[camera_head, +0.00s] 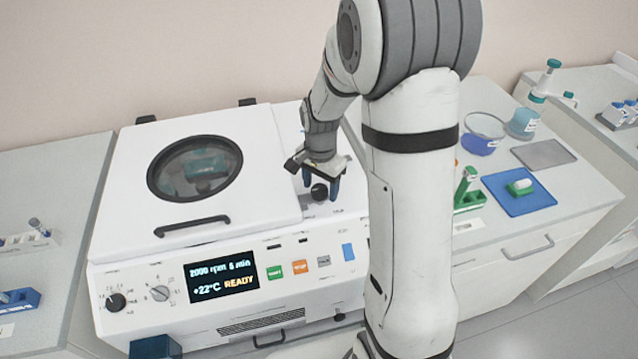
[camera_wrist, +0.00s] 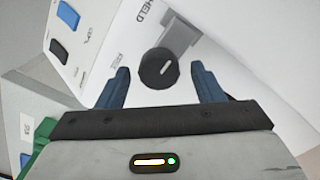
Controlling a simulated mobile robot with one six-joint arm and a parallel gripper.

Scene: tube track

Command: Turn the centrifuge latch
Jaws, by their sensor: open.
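The centrifuge (camera_head: 240,240) is a white machine with a closed lid, a round window and a lit display reading READY. Its latch, a round black knob (camera_head: 319,192), sits on the top right of the lid area. In the wrist view the latch knob (camera_wrist: 159,68) bears a short white line and sits at the end of a grey bar. My gripper (camera_head: 322,183) is over the knob. In the wrist view my gripper's blue fingers (camera_wrist: 160,82) are open, one on each side of the knob, with gaps between. I cannot tell their exact height relative to it.
A blue mat (camera_head: 540,201) with a green-and-white item lies on the right bench. A green rack (camera_head: 468,194), a grey tray (camera_head: 543,154) and a blue-lidded container (camera_head: 524,122) stand there too. A blue rack (camera_head: 18,301) is on the left bench.

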